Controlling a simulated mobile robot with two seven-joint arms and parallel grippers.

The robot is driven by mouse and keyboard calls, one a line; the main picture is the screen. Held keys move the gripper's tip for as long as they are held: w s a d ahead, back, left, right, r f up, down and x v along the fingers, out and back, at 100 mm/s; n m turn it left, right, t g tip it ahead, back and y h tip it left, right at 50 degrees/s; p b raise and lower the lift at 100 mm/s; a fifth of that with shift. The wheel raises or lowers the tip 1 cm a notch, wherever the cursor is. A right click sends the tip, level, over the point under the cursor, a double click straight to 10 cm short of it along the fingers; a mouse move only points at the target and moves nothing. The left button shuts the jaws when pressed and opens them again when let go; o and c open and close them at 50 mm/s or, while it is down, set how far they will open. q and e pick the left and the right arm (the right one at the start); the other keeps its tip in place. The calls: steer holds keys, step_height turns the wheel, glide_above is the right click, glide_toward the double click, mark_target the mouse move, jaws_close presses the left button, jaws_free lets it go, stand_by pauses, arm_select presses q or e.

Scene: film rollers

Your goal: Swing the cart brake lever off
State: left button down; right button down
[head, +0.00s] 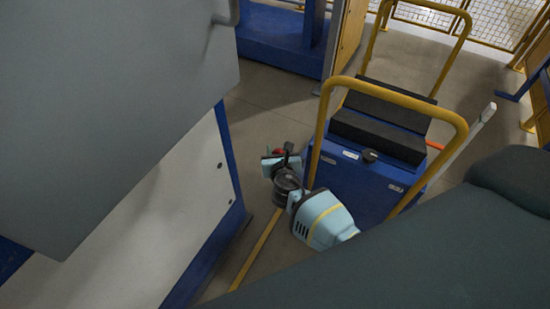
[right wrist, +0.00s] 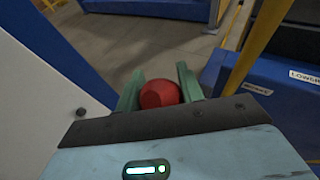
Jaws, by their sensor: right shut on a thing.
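The blue cart (head: 350,190) with yellow tube handles stands right of centre in the head view. Its blue side also shows at the right of the right wrist view (right wrist: 285,105). My right gripper (head: 277,156) is beside the cart's left side. In the right wrist view, its green fingers (right wrist: 160,86) are closed on a round red knob (right wrist: 161,94), apparently the brake lever's end. My left gripper is not in view.
A large grey and white cabinet with blue edges (head: 180,215) stands close on the left. A narrow strip of floor with a yellow line (head: 257,247) separates it from the cart. Black rollers or pads (head: 378,133) lie on the cart's top. Yellow mesh fencing (head: 490,22) stands behind.

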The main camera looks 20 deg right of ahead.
steer(key=shift+w+d+r, duration=0.2)
steer(key=shift+d, duration=0.2)
steer(key=shift+w+d+r, duration=0.15)
steer(key=shift+w+d, duration=0.05)
steer(key=shift+d, duration=0.2)
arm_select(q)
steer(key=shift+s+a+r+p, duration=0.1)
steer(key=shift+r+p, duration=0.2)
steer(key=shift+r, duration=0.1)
arm_select(e)
steer(key=shift+w+d, duration=0.15)
steer(key=shift+d, duration=0.15)
steer(key=shift+f, duration=0.1)
steer(key=c, duration=1.2)
jaws_free()
steer(key=shift+d, duration=0.1)
steer(key=o, duration=0.3)
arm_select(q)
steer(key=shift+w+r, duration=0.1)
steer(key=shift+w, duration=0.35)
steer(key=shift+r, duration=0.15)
arm_select(e)
steer(key=shift+a+r, duration=0.2)
